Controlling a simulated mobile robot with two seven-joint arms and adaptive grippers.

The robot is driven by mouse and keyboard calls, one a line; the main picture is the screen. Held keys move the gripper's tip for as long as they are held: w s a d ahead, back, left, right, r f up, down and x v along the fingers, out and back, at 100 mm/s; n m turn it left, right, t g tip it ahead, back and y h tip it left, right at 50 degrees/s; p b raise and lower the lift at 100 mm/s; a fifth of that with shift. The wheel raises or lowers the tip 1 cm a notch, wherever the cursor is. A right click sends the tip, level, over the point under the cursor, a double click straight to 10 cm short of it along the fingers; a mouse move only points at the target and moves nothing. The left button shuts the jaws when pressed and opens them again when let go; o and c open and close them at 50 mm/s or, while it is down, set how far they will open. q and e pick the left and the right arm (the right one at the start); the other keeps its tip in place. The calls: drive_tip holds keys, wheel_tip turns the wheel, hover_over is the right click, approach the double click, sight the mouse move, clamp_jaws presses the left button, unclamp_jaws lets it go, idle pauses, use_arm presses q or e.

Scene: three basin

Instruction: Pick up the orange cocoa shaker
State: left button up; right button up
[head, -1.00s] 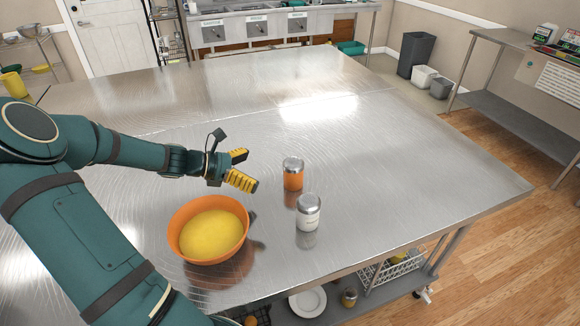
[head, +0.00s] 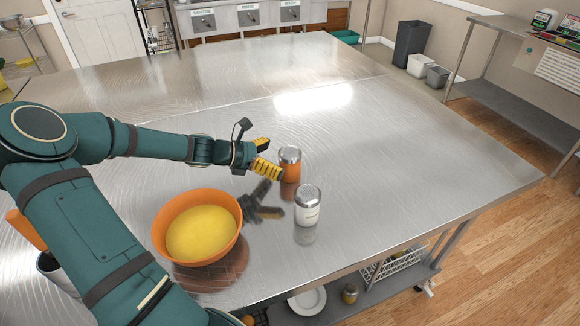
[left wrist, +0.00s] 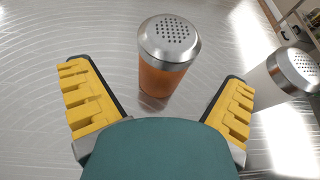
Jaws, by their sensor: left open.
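The orange cocoa shaker (head: 290,166) stands upright on the steel table, with a silver perforated lid. My left gripper (head: 266,157) is open and empty, just left of the shaker in the head view. In the left wrist view the shaker (left wrist: 164,62) stands ahead, between the lines of the two yellow-padded fingers (left wrist: 160,104) and beyond the green housing. It looks close to the fingers, but I cannot tell whether either touches it. My right gripper is not in view.
A white shaker (head: 307,207) with a silver lid stands nearby, also seen at the right of the left wrist view (left wrist: 292,75). An orange bowl (head: 158,240) with yellow contents sits front left. The table (head: 420,150) is clear to the right and behind.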

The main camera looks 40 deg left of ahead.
sight(290, 165)
use_arm(q)
drive_tip(key=w+d+f+b, duration=0.2)
drive_tip(key=f, duration=0.1)
drive_tip(key=shift+w+d, duration=0.1)
drive_tip(key=shift+w, duration=0.1)
drive_tip(key=shift+w+d+f, duration=0.1)
drive_tip(key=shift+w+d, duration=0.2)
drive_tip(key=shift+w, duration=0.25)
drive_tip(key=c, duration=1.4)
